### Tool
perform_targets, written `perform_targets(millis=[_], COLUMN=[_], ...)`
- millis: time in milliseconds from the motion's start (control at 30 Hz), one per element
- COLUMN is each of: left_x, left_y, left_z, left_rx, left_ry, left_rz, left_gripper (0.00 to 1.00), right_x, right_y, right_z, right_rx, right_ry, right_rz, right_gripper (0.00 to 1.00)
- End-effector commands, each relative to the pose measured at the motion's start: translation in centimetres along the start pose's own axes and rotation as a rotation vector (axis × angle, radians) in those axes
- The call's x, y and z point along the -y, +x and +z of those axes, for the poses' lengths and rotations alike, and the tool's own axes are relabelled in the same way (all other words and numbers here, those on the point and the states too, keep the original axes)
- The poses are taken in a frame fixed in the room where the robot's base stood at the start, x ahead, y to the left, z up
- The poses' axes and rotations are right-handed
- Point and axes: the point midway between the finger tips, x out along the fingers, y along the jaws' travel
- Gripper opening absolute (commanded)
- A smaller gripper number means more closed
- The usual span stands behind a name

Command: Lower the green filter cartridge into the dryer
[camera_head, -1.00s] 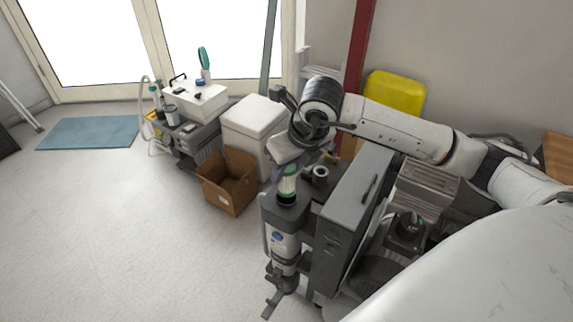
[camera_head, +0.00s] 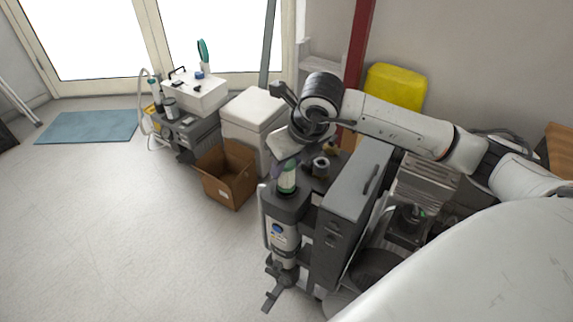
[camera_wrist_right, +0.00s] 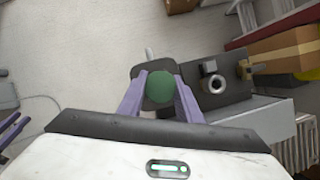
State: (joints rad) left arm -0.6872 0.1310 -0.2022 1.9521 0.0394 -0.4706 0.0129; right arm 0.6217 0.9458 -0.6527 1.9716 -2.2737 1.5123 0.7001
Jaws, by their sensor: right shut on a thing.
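The green filter cartridge (camera_head: 287,178) stands upright in my right gripper (camera_head: 284,164), at the top of the dryer (camera_head: 284,238). The dryer is a grey and white upright cylinder with a dark square head. The cartridge's lower end meets the dark head in the head view; how deep it sits inside I cannot tell. In the right wrist view, the purple fingers of my right gripper (camera_wrist_right: 160,95) close on both sides of the cartridge's round green top (camera_wrist_right: 160,87). Purple finger parts at the left edge, seemingly my left gripper (camera_wrist_right: 12,130), are cut off.
A tall grey cabinet (camera_head: 350,205) stands right beside the dryer. A dark fitting with a round opening (camera_head: 320,166) lies just behind. An open cardboard box (camera_head: 228,180) and a white bin (camera_head: 253,120) stand to the left. The floor at left is free.

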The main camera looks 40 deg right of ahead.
Motion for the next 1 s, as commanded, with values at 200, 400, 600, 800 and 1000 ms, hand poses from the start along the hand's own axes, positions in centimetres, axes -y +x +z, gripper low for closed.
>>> perform_targets(millis=[200, 400, 600, 800, 1000], left_x=[0.0, 0.0, 0.0, -0.2, -0.4], left_y=[0.1, 0.1, 0.1, 0.4, 0.7], left_z=[0.1, 0.1, 0.1, 0.2, 0.0], left_rx=[0.001, 0.001, 0.002, -0.001, -0.011], left_ry=[-0.001, -0.001, 0.0, 0.004, 0.006], left_rz=[-0.001, -0.001, 0.0, 0.004, 0.008], left_gripper=[0.26, 0.26, 0.26, 0.26, 0.26], right_x=[0.0, 0.0, 0.0, 0.0, 0.0], right_y=[-0.1, -0.1, -0.1, 0.6, 1.3], right_z=[0.1, 0.1, 0.1, -0.2, -0.5], right_rx=[0.003, 0.003, 0.003, 0.002, 0.003], right_ry=[0.0, 0.0, 0.0, 0.0, 0.0], right_rz=[0.0, 0.0, 0.0, 0.0, 0.0], right_gripper=[0.07, 0.07, 0.07, 0.07, 0.07])
